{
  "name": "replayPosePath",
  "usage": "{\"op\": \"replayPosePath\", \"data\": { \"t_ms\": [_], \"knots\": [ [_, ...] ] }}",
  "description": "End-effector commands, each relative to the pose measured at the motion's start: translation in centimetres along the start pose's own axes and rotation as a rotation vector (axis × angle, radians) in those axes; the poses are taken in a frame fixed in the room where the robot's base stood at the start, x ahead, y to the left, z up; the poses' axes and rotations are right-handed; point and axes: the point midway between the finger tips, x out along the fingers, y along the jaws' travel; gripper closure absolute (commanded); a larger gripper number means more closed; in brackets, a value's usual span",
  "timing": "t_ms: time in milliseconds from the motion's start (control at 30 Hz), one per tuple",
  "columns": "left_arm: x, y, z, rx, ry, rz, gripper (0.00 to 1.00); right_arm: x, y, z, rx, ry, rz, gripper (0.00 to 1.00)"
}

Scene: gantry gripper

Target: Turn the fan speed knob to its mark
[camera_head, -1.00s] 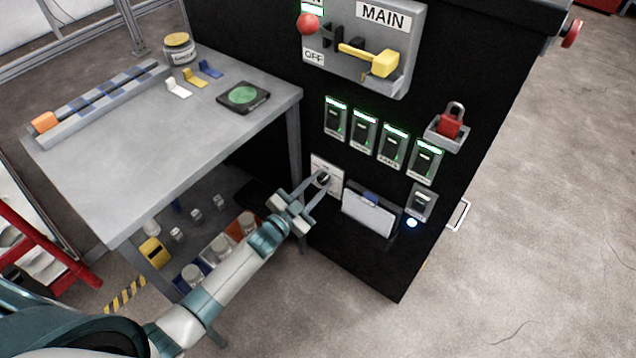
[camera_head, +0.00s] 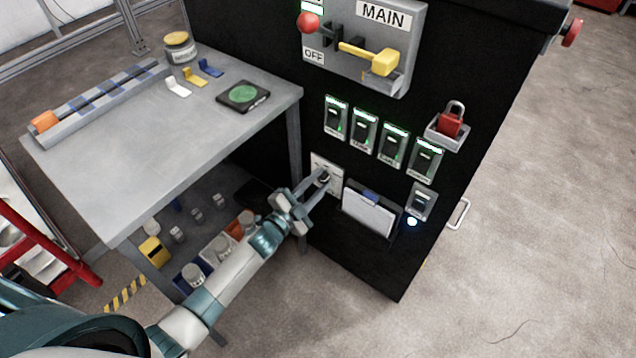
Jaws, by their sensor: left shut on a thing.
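The fan speed knob (camera_head: 324,177) is a small dark knob on a white plate (camera_head: 331,187) on the front of the black cabinet. My left gripper (camera_head: 321,182) reaches in from the lower left and is shut on the knob, with a finger on each side of it. The fingers partly cover the plate, and the knob's mark is too small to make out. My right gripper is not in view.
A clipboard holder (camera_head: 370,212) sits just right of the knob plate. Several breaker switches (camera_head: 364,131) are above it, and a red padlock (camera_head: 450,123) is further right. A grey table (camera_head: 150,150) stands close on the left, above my left arm.

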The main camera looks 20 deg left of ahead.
Motion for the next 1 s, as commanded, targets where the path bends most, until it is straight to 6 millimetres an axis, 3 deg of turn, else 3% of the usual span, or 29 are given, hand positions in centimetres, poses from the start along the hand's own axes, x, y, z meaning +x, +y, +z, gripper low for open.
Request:
{"op": "replayPosePath", "data": {
  "t_ms": [67,100,167,200,667,1000],
  "knots": [
    [-0.1,0.1,0.0,0.001,0.0,0.002,0.96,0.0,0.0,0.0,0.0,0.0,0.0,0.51],
    [-0.1,0.1,0.0,0.001,0.0,0.002,0.71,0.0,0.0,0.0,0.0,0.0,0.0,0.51],
    [-0.1,0.1,0.0,0.0,0.0,0.002,0.57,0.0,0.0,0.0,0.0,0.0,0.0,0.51],
    [0.0,0.1,0.0,0.0,0.0,0.001,0.55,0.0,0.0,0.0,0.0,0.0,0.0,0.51],
    [-0.7,0.1,0.1,-0.001,-0.001,0.001,0.55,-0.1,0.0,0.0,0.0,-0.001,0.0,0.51],
    [-5.2,0.1,0.0,-0.002,-0.001,0.002,0.55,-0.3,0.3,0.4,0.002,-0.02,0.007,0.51]
  ]
}}
